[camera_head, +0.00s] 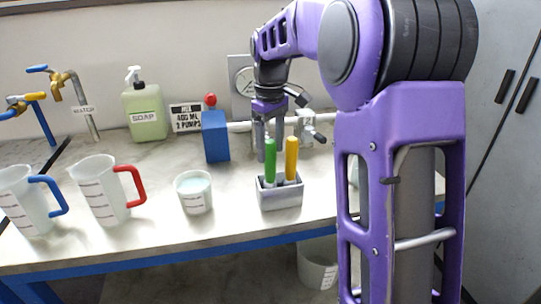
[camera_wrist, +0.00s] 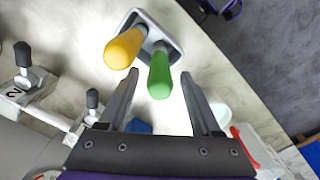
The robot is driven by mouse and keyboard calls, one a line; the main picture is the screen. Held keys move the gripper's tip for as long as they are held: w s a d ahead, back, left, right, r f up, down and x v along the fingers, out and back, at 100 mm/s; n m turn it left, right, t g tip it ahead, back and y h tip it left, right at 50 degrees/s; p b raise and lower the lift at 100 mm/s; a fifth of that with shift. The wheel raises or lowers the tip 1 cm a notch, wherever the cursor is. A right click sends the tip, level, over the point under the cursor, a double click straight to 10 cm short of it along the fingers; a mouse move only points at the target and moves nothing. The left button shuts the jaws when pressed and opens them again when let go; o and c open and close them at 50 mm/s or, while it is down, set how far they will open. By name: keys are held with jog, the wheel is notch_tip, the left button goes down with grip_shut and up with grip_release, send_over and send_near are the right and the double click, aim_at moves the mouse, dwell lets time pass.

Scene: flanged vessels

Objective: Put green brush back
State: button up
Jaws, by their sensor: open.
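The green brush (camera_head: 270,161) stands upright, handle up, in a small grey holder (camera_head: 281,197) on the bench. Its lower end is hidden inside the holder. A yellow-orange handled brush (camera_head: 291,158) stands beside it on the right. My gripper (camera_head: 268,145) is above and just behind the holder, pointing down. In the wrist view, my gripper's fingers (camera_wrist: 159,76) are open, with the green handle (camera_wrist: 159,78) in the gap between them. No contact with the handle is visible. The yellow handle (camera_wrist: 124,48) lies outside the left finger.
A white cup (camera_head: 193,192) stands left of the holder. Two measuring jugs, red-handled (camera_head: 103,190) and blue-handled (camera_head: 28,200), stand further left. A blue box (camera_head: 215,137), soap bottle (camera_head: 144,110) and pipe valves (camera_head: 306,125) are behind. A bin (camera_head: 318,265) is below the bench.

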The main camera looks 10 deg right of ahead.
notch_tip(320, 180, up, 8)
jog(key=shift+r+p, duration=0.1)
jog(key=shift+p, duration=0.65)
